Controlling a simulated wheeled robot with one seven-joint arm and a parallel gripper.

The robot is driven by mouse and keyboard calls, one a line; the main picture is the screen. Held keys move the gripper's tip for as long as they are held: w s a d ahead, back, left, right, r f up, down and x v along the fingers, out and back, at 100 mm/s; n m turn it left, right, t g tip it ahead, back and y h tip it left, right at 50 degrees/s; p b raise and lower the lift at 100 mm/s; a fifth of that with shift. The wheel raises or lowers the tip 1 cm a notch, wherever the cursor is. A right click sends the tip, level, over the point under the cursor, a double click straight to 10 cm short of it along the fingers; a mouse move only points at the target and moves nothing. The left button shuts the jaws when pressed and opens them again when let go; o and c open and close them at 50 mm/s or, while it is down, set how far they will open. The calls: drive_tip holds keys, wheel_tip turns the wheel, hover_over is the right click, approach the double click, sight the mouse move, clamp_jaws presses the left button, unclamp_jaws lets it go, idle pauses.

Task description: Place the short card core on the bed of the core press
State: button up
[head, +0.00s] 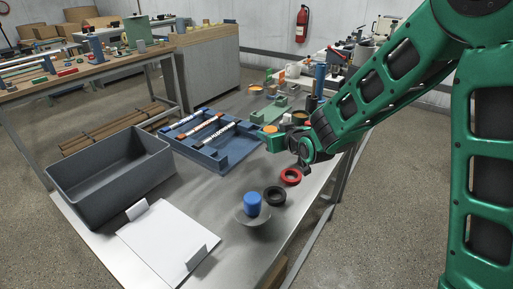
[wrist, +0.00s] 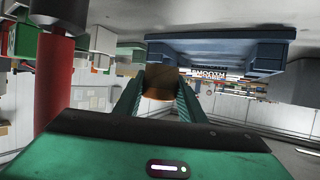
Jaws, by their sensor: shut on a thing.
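My gripper (head: 272,135) is above the steel table, near the right end of the blue rack. It is shut on a short brown-orange piece, which looks like the short card core (head: 269,129). In the wrist view the core (wrist: 160,83) sits between the two green fingers (wrist: 160,100). A low green fixture (head: 283,107) stands just behind the gripper; it may be the core press, but I cannot tell for sure. The core is apart from it in the head view.
The blue rack (head: 207,158) holds several rods. Red (head: 291,176) and black (head: 274,196) rings lie in front of the gripper, near a blue cylinder (head: 252,204) on a grey disc.

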hover_over(264, 160)
wheel_tip(264, 160, down, 4)
drive_tip(key=shift+w+d+f, duration=0.1)
drive_tip(key=shift+w, duration=0.05)
drive_tip(key=shift+f, duration=1.75)
drive_tip(key=o, duration=1)
